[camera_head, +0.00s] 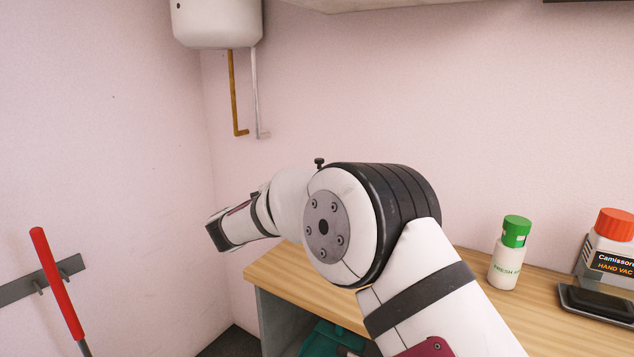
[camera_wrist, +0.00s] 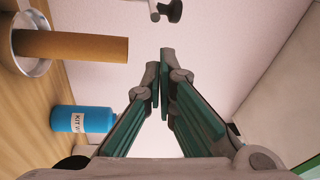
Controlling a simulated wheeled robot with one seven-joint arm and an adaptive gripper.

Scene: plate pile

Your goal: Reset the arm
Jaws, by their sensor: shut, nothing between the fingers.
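My arm stretches across the middle of the head view, bent at a large joint above the wooden counter (camera_head: 300,283). Its far part points left toward the wall corner. My gripper (camera_wrist: 163,75) shows in the wrist view, its green-padded fingers angled together with tips close. It is shut and nothing is held between the fingers. I cannot make out the fingers in the head view.
A white green-capped bottle (camera_head: 507,262) and a red-capped container (camera_head: 608,250) stand on the counter at right. The wrist view shows a brown cylinder (camera_wrist: 75,46) and a blue bottle (camera_wrist: 84,119). A red handle (camera_head: 57,285) leans at left. A white heater (camera_head: 217,22) hangs above.

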